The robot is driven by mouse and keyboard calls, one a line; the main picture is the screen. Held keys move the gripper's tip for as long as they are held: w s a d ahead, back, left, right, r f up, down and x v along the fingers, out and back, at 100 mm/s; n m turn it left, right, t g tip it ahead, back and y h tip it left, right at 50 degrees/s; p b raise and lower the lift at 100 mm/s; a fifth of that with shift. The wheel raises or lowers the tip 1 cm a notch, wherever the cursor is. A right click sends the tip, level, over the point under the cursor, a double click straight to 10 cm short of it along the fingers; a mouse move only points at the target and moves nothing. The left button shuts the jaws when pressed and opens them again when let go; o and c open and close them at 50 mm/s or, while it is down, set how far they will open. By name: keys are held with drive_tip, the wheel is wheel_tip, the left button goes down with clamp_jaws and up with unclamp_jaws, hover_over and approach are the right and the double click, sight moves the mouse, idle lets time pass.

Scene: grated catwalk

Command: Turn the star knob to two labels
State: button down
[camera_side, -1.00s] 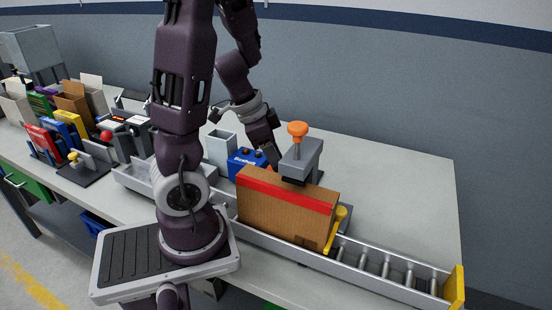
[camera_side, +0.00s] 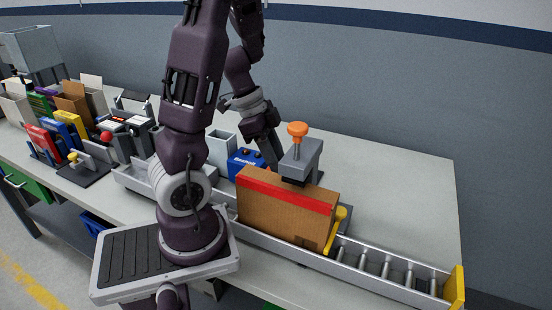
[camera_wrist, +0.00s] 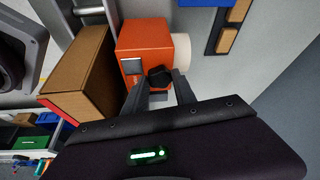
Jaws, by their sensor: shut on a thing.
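An orange box-shaped unit (camera_wrist: 143,40) with a small grey window stands in the wrist view, and a black star knob (camera_wrist: 159,78) sits on its near face. My gripper (camera_wrist: 160,90) has its two fingers on either side of this knob and is shut on it. The fingers partly cover the knob, and I cannot read any labels around it. In the side view my gripper's end and the knob are hidden behind the carton and the clamp head.
A brown carton (camera_side: 283,212) with a red stripe stands on the roller track (camera_side: 388,272), close beside the orange unit. A grey head with an orange knob (camera_side: 297,130) overhangs it. The table's right rear is clear.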

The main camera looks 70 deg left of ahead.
drive_tip(key=m, duration=0.2)
drive_tip(key=m+g, duration=0.1)
drive_tip(key=shift+w+a+m+h, duration=0.1)
drive_tip(key=shift+a+m+h, duration=0.1)
drive_tip(key=shift+m+h, duration=0.2)
drive_tip(key=m, duration=0.2)
drive_tip(key=m+g, duration=0.1)
drive_tip(key=m, duration=0.1)
drive_tip(key=shift+w+m+g+h, duration=0.2)
drive_tip(key=shift+m+g+h, duration=0.1)
drive_tip(key=shift+h, duration=0.1)
drive_tip(key=m+g, duration=0.1)
drive_tip(key=m, duration=0.2)
drive_tip(key=shift+w+a, duration=0.1)
drive_tip(key=shift+w, duration=0.05)
drive_tip(key=shift+w+m+g, duration=0.15)
drive_tip(key=shift+m+g, duration=0.75)
drive_tip(key=shift+m, duration=1.2)
drive_tip(key=c, duration=1)
unclamp_jaws()
